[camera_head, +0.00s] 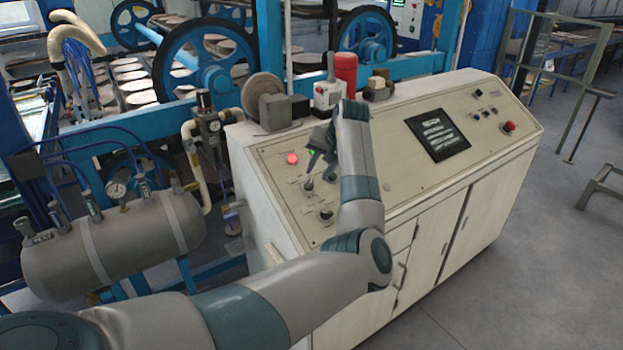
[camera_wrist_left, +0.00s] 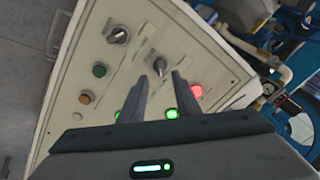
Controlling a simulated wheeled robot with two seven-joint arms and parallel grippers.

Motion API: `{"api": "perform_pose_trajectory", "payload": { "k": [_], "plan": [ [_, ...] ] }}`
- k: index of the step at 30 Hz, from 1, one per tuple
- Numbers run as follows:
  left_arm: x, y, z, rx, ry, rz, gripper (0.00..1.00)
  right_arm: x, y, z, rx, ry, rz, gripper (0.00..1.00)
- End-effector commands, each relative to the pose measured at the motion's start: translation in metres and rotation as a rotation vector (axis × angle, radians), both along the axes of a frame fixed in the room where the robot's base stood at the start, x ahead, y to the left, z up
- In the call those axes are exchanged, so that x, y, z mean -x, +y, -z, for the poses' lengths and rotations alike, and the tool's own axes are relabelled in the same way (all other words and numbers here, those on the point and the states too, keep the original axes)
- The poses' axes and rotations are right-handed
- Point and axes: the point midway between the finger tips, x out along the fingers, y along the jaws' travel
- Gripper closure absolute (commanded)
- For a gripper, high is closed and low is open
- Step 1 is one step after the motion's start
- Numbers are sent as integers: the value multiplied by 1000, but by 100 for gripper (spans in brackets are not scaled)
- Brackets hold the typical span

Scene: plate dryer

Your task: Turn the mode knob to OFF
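Two dark knobs sit on the sloped cream control panel (camera_head: 268,165). One knob (camera_head: 308,185) is just below the red light, and a second knob (camera_head: 325,215) is nearer the panel's front edge. I cannot read which is the mode knob or its labels. My left gripper (camera_head: 315,164) is over the panel by the upper knob. In the left wrist view, the gripper (camera_wrist_left: 159,78) is open, and the upper knob (camera_wrist_left: 159,66) shows in line with the gap between its fingertips. Contact cannot be told. The other knob (camera_wrist_left: 118,34) is farther off. My right gripper is out of view.
A lit red lamp (camera_wrist_left: 196,91) and a lit green lamp (camera_wrist_left: 171,113) are close to the fingers. A dark green button (camera_wrist_left: 99,70) and orange button (camera_wrist_left: 84,99) lie to the side. A dark screen (camera_head: 437,134) and red button (camera_head: 508,127) are farther right.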

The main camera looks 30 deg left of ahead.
Motion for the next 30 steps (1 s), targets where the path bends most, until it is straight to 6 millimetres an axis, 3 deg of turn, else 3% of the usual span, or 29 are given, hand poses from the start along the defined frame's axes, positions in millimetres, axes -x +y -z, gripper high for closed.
{"api": "perform_pose_trajectory", "payload": {
  "k": [12, 18, 27, 28, 30],
  "plan": [
    [-13, 31, 55, 0, 3, 1, 70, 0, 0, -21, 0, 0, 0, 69],
    [-15, 36, 67, 1, 0, 0, 70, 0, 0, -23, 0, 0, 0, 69],
    [-15, 37, 68, 1, 0, 0, 70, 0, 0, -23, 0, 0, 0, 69],
    [-15, 37, 68, 1, 0, 0, 73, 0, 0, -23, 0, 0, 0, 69],
    [-15, 37, 68, 1, 0, 0, 89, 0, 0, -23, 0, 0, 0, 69]
  ]
}}
